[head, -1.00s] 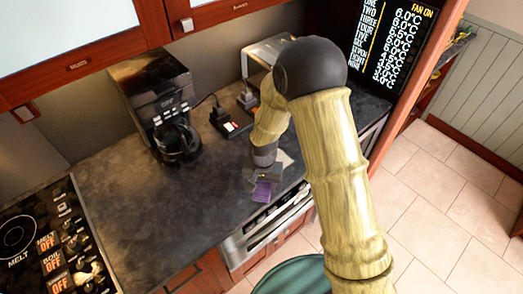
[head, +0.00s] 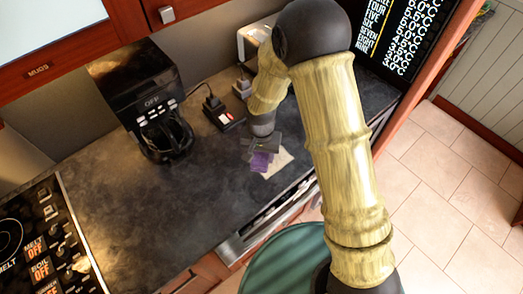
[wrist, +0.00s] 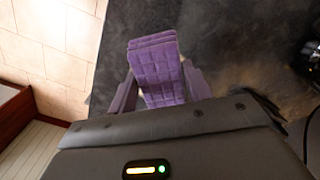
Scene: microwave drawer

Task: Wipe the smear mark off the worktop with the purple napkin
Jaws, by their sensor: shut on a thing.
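The purple napkin (head: 261,162) hangs folded from my gripper (head: 262,147), low at the worktop (head: 190,205) near its front edge. In the wrist view the quilted napkin (wrist: 157,68) sits between the two fingers of my gripper (wrist: 160,90), which are shut on it. A pale beige patch, apparently the smear mark (head: 277,163), shows just right of and below the napkin. The napkin seems to overlap part of it. I cannot tell whether the napkin touches the surface.
A black coffee maker (head: 135,88) stands at the back left. A small dark device with a cord (head: 224,116) lies behind my gripper. The stove (head: 45,240) is at the far left. The middle of the worktop is clear.

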